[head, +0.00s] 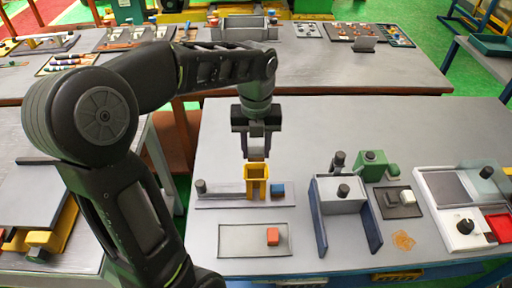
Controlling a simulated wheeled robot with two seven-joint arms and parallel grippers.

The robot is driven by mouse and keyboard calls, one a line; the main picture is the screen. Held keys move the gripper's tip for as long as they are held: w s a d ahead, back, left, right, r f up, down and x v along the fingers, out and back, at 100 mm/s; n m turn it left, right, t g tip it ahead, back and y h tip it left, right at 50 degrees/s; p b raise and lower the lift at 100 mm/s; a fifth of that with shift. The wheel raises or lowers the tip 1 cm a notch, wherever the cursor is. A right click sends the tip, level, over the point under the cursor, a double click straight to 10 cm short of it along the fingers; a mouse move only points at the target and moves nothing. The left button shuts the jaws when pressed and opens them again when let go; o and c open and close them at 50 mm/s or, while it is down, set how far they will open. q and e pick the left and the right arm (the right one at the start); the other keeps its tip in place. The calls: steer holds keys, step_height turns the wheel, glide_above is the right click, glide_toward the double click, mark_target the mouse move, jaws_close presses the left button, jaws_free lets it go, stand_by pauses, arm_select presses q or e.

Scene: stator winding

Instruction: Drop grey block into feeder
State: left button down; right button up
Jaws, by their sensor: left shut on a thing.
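My left gripper (257,150) comes down from above and points straight down. It is shut on a small grey block (257,131), which is largely hidden between the dark fingers. The yellow feeder (256,184) is an upright, open-topped box on a grey base plate. The gripper is above the feeder, with the fingertips near its rim; I cannot tell the exact gap. My right gripper is not in view.
On the base plate (222,201) a blue block (277,189) sits right of the feeder. An orange-red block (272,236) lies on a pale mat (235,241) in front. A blue-sided fixture (343,200) stands to the right. The table behind the feeder is clear.

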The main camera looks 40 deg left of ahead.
mark_target(256, 160)
arm_select(q)
step_height(256, 160, down, 4)
steer(key=b, duration=0.3)
steer(key=shift+r, duration=0.25)
steer(key=shift+f+b, duration=0.25)
steer(key=shift+b, duration=0.05)
stand_by(0.5)
steer(key=shift+f, duration=0.1)
stand_by(0.3)
